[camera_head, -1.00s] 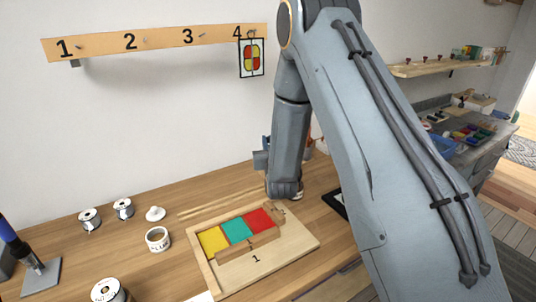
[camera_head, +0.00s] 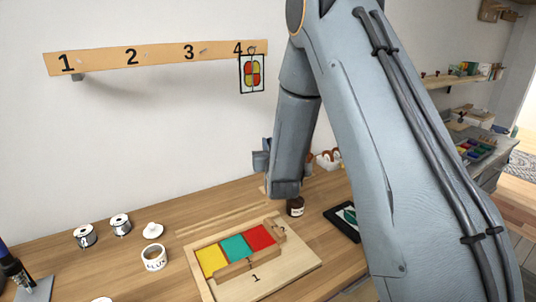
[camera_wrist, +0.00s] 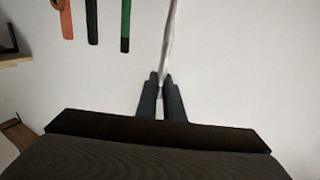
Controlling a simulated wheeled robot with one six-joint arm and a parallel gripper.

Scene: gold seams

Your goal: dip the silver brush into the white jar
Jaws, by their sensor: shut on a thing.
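In the wrist view my gripper (camera_wrist: 161,92) is shut on a thin, pale silvery handle, the silver brush (camera_wrist: 170,35), which runs up out of the frame. Its bristle end is not visible. In the head view my arm hides the gripper and brush. The white jar (camera_head: 154,259), lettered FLUX, stands on the wooden bench at left, apart from my arm. Its inside is hardly visible. A white knobbed lid (camera_head: 153,230) lies behind it.
A wooden board (camera_head: 286,273) with yellow, teal and red glass lies right of the jar. Wire spools (camera_head: 120,224) stand to its left. A small dark jar (camera_head: 295,207) stands near my arm. Orange-, black- and green-handled tools (camera_wrist: 125,25) show against the wall.

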